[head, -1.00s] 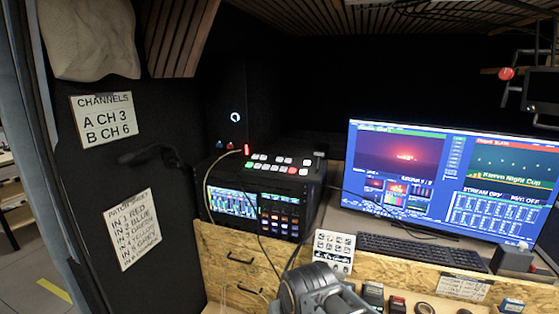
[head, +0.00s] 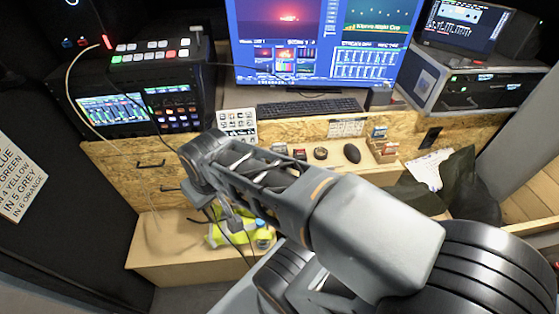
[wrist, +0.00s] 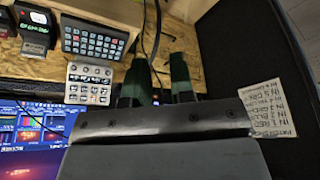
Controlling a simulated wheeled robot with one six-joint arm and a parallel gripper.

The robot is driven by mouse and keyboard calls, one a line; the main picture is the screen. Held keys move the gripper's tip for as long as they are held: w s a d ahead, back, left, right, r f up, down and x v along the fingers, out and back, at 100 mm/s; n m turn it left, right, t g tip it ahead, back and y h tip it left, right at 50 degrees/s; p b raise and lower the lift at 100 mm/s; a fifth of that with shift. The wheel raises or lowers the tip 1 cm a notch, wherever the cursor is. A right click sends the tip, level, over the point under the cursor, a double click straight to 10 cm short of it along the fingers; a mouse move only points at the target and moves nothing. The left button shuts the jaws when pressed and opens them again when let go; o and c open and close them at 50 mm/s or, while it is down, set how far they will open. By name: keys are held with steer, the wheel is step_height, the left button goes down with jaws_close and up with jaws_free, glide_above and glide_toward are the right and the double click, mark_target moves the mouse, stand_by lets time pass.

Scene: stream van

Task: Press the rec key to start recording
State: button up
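No key can be read as rec at this size. A small white key pad (head: 238,124) stands against the wooden front below the monitor; it also shows in the wrist view (wrist: 90,84). A video switcher (head: 155,50) with white, green and red keys sits on the rack unit at the left. In the wrist view my gripper (wrist: 157,72) has its two dark fingers apart with nothing seen between them, to the right of the white pad in the picture. In the head view my arm crosses the middle, and its fingertips cannot be made out.
A monitor (head: 318,45) and a keyboard (head: 308,107) stand behind the wooden ledge. A mouse (head: 352,153) and small items lie on the ledge. Cables (head: 80,85) hang at the left. In the wrist view a grey button pad (wrist: 94,40) lies beside the white pad.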

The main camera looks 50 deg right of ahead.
jaws_close()
stand_by(1.3)
